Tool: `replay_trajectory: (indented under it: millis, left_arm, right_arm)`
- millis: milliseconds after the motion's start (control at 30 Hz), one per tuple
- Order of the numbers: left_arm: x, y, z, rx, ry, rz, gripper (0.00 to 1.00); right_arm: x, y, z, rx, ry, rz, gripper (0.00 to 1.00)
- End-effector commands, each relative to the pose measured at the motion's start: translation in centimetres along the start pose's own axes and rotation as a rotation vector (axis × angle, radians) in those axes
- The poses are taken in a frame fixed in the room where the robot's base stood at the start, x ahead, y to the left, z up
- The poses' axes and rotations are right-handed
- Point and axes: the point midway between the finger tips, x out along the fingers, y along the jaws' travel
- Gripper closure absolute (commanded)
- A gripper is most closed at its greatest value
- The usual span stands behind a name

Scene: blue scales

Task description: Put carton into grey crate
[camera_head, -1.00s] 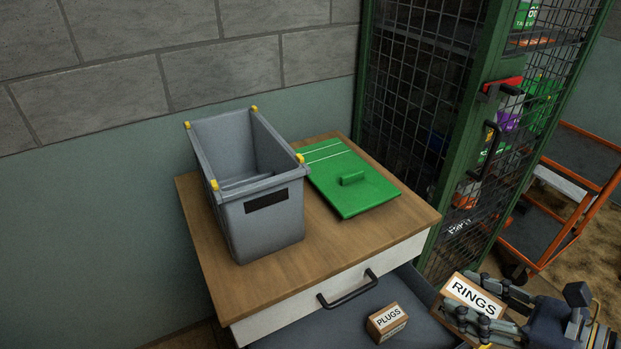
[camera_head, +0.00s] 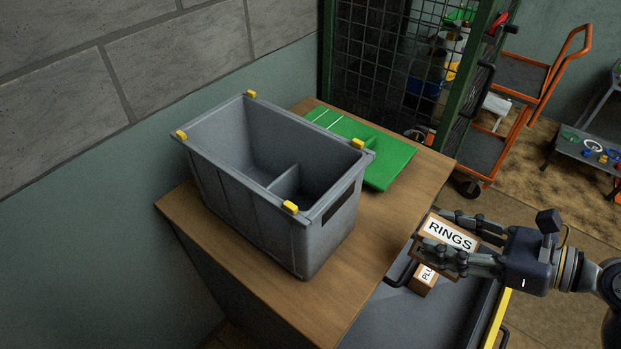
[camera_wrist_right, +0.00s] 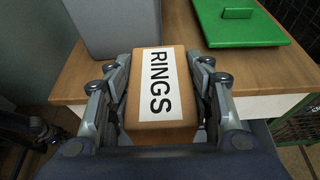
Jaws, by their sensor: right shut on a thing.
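The carton labelled RINGS (camera_head: 449,237) is a brown box with a white label. My right gripper (camera_head: 455,242) is shut on it and holds it above the open drawer, to the right of the cabinet top. In the right wrist view the carton (camera_wrist_right: 157,85) sits between both fingers of the gripper (camera_wrist_right: 160,95). The grey crate (camera_head: 262,211) stands on the wooden top, open upward, with yellow corner clips and an inner divider; the part of its floor that shows is bare. Its wall also shows at the top of the wrist view (camera_wrist_right: 120,25). My left gripper is in no view.
A second carton labelled PLUGS (camera_head: 424,280) lies in the open drawer (camera_head: 420,318), partly hidden behind my gripper. A green lid (camera_head: 385,160) lies on the wooden top (camera_head: 425,185) behind the crate. A mesh cage (camera_head: 385,60) and an orange trolley (camera_head: 510,130) stand beyond.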

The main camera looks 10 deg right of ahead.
Motion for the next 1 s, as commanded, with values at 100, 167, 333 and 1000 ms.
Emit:
replay_trajectory:
  millis: [100, 167, 333, 1000]
  left_arm:
    - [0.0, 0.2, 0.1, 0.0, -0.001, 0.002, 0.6]
    - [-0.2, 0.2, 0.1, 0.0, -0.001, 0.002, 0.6]
    - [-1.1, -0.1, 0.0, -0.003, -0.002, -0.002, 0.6]
    - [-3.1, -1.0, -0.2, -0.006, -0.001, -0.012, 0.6]
  right_arm:
    - [-0.7, -0.1, 0.0, 0.0, 0.001, -0.012, 0.85]
    - [-0.5, -0.3, 0.3, -0.001, -0.001, -0.014, 0.85]
    - [2.3, -1.4, 1.5, -0.002, -0.005, -0.014, 0.85]
    - [13.8, -5.4, 4.2, 0.0, 0.001, -0.015, 0.85]
